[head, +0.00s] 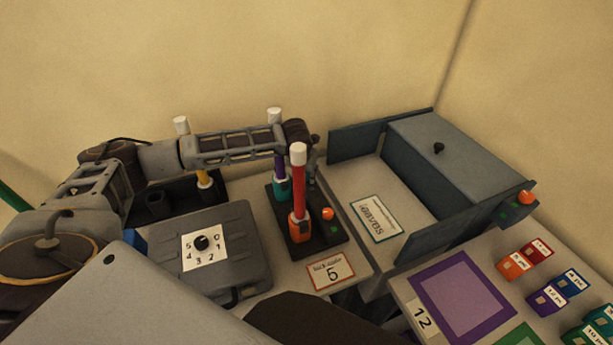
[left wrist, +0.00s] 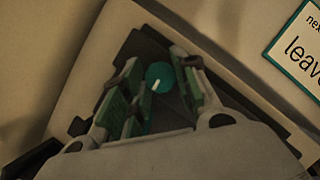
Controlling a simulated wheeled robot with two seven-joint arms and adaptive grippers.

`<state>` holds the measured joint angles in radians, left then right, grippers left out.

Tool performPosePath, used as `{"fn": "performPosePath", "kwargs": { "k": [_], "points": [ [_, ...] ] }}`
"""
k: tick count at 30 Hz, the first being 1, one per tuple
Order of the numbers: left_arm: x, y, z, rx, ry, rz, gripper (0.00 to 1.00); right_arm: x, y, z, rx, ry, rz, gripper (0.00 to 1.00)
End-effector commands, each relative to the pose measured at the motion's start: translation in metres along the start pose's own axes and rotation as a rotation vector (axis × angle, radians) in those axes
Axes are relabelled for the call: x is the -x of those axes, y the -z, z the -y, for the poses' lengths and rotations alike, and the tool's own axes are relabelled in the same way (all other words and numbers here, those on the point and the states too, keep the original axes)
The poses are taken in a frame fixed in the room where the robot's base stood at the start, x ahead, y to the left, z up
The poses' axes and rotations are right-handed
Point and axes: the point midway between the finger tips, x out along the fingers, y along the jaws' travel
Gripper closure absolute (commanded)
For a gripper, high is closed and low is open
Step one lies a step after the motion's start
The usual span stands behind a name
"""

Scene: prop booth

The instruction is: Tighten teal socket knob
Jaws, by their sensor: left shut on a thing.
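The teal socket (head: 282,187) holds an upright purple rod (head: 279,150) with a white top, on a dark base. A round teal knob (left wrist: 160,75) with a white mark shows in the left wrist view. My left gripper (left wrist: 158,92) is shut on it, its green-padded fingers on either side. In the head view my left gripper (head: 313,170) hangs from the arm's end behind the red rod (head: 298,185), and its fingertips are mostly hidden. The red rod stands in an orange socket (head: 299,228). My right gripper is not in view.
A yellow rod (head: 204,178) stands farther left. A grey case (head: 245,245) with a dial sits in front. An open grey cabinet (head: 440,150) stands at the right. A teal-framed card (head: 376,218) lies beside it and shows in the left wrist view (left wrist: 300,45).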

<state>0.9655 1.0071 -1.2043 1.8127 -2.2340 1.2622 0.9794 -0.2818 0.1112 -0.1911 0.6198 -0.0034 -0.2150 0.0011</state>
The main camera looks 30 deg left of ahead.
Motion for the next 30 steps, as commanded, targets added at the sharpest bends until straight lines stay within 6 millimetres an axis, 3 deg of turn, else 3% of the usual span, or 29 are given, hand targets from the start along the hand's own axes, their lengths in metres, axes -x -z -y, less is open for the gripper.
{"fn": "performPosePath", "kwargs": {
  "k": [12, 13, 17, 24, 30],
  "points": [
    [0.000, 0.000, 0.000, -0.020, 0.007, 0.001, 0.94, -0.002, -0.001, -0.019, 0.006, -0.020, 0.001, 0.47],
    [0.000, 0.000, 0.000, -0.019, 0.007, 0.001, 0.67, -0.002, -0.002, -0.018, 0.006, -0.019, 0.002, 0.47],
    [0.000, 0.000, 0.000, -0.019, 0.007, 0.000, 0.50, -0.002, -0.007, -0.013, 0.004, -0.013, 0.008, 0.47],
    [0.000, 0.000, 0.000, -0.019, 0.007, 0.000, 0.50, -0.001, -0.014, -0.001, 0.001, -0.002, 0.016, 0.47],
    [0.003, 0.000, 0.000, -0.019, 0.007, 0.001, 0.50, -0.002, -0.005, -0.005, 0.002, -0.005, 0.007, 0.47]
  ]
}}
